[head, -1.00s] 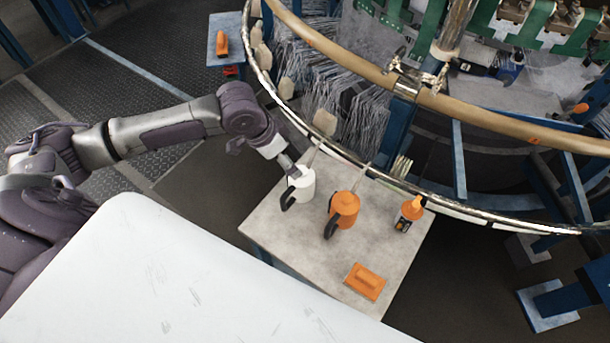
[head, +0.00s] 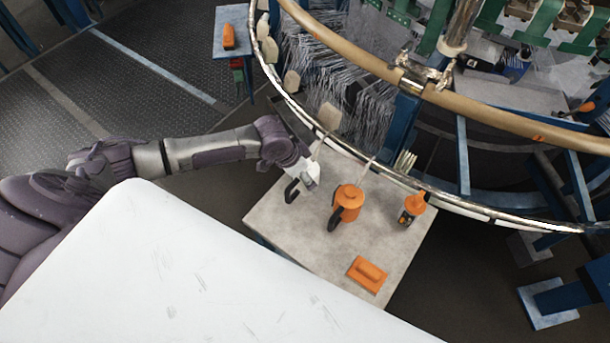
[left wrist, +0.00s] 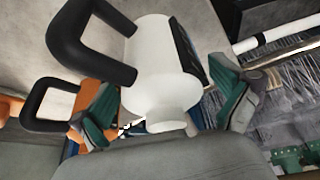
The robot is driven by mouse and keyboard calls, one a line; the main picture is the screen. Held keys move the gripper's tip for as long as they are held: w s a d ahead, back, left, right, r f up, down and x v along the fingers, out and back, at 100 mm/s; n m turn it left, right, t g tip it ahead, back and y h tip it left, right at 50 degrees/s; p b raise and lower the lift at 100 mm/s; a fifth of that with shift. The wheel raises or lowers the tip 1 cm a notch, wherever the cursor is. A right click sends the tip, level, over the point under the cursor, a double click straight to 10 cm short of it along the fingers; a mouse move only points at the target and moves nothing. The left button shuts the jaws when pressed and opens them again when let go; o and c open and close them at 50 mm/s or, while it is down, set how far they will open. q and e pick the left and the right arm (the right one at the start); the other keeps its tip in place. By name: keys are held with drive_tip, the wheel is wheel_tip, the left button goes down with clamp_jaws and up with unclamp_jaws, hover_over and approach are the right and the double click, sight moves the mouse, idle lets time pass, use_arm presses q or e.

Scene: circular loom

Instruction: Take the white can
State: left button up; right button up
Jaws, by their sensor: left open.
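The white can (head: 311,179) with a black handle stands near the left corner of the small grey table (head: 390,262). In the head view it is largely hidden by my left gripper (head: 304,169), which is right at it. In the left wrist view the white can (left wrist: 160,70) lies between the two fingers of my open left gripper (left wrist: 168,107), with its black handle to the left. I see gaps between the fingers and the can's body; whether a finger touches it I cannot tell. My right gripper is not in view.
An orange can (head: 347,200) stands close to the right of the white can. An orange bottle (head: 413,206) and an orange float-like block (head: 367,274) are also on the table. The loom's round rim (head: 345,152) passes along the table's far side. A white surface (head: 170,270) fills the foreground.

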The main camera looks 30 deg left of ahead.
use_arm(q)
drive_tip(key=c, duration=1.4)
drive_tip(key=shift+r, duration=0.1)
drive_tip(key=shift+c, duration=0.2)
